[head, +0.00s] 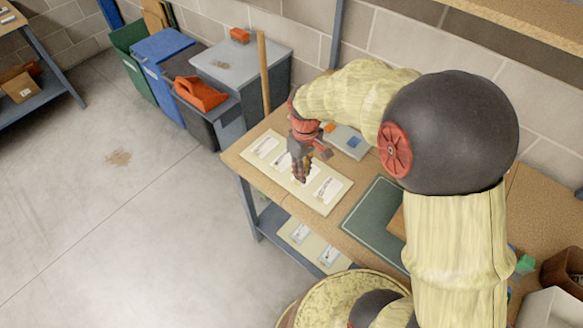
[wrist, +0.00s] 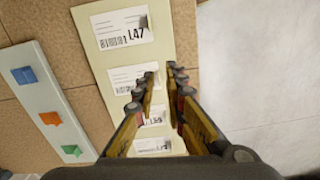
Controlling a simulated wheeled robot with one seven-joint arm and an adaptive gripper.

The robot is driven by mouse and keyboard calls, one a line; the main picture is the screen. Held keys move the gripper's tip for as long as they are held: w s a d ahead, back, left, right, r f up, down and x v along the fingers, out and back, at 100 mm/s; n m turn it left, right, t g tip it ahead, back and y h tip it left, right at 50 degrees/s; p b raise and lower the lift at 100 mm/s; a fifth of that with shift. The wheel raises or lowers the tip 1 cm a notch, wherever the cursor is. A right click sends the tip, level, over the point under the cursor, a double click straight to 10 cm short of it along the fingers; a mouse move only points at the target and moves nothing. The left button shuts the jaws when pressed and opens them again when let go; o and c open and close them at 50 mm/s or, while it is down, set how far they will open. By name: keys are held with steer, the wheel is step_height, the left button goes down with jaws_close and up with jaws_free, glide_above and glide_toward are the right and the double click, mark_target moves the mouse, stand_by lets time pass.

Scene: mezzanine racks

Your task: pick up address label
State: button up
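Several white address labels with barcodes lie in a row on a cream board. One label, printed L47, lies at the top of the wrist view (wrist: 110,32). A second label (wrist: 120,78) is below it, partly covered by my left finger. Two more labels (wrist: 155,119) (wrist: 150,147) are lower, between and behind the fingers. In the head view the cream board (head: 303,199) lies along the bench's front edge, with a label (head: 327,191) at its near end. My gripper (wrist: 163,80) points down over the board, its fingers apart with a narrow gap and nothing between them.
A pale panel with blue, orange and green squares (wrist: 38,85) lies beside the board; a dark green mat (head: 372,222) is to the right. More labelled sheets (head: 309,242) lie on the lower shelf. Bins (head: 160,62) and a grey cabinet (head: 238,65) stand left. The floor is open.

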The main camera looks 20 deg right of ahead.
mark_target(300, 185)
steer(key=shift+n, duration=0.7)
steer(key=shift+w+a+f+b, duration=0.1)
steer(key=shift+w+f+b, duration=0.25)
steer(key=shift+f, duration=0.85)
steer(key=shift+w+a+f+b, duration=0.1)
steer(key=shift+w+f+b, duration=0.2)
steer(key=shift+f, duration=0.95)
steer(key=shift+w+a+f+b, duration=0.15)
steer(key=shift+f+b, duration=0.25)
steer(key=shift+f, duration=0.8)
steer(key=shift+d, duration=0.1)
steer(key=shift+c, duration=0.4)
jaws_close()
steer(key=shift+r, duration=0.15)
